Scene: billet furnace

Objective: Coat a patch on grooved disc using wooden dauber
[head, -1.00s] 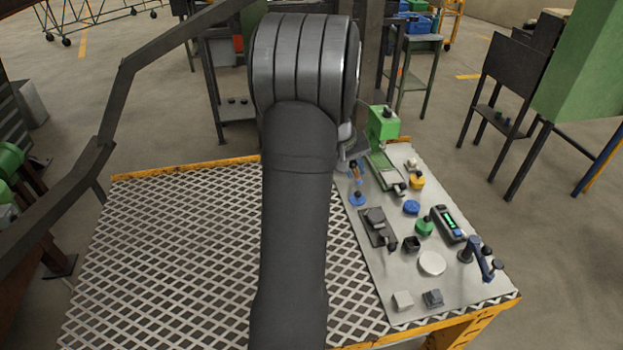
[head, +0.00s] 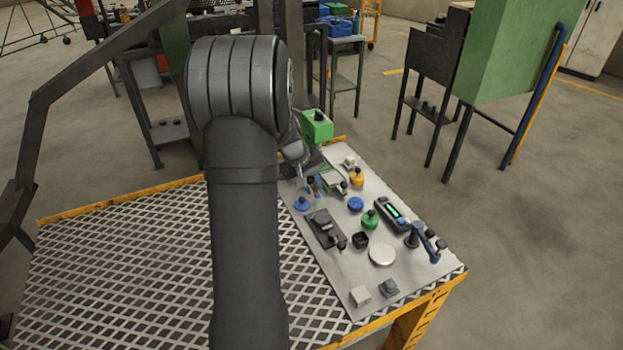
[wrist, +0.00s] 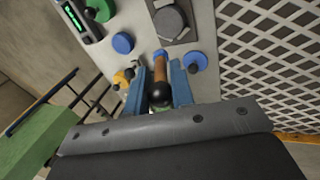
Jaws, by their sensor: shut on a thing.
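My gripper (wrist: 157,85) has two blue fingers, shut on the wooden dauber (wrist: 160,68), which has a brown handle and a round black end towards the wrist camera. In the head view, the dauber (head: 313,185) shows as a small brown piece below my wrist, near the far end of the grey board. A dark grey disc (wrist: 169,19) sits on a dark plate beyond the fingers; it also shows in the head view (head: 320,218). A pale disc (head: 382,254) lies nearer the board's front. I cannot make out grooves on either disc.
The grey board (head: 345,285) holds blue (head: 355,204), green (head: 370,220) and yellow (head: 357,177) knobbed pieces, a meter (head: 392,213) and a dark blue stand (head: 425,240). A green-headed device (head: 317,125) stands behind. The mesh tabletop (head: 120,270) is clear.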

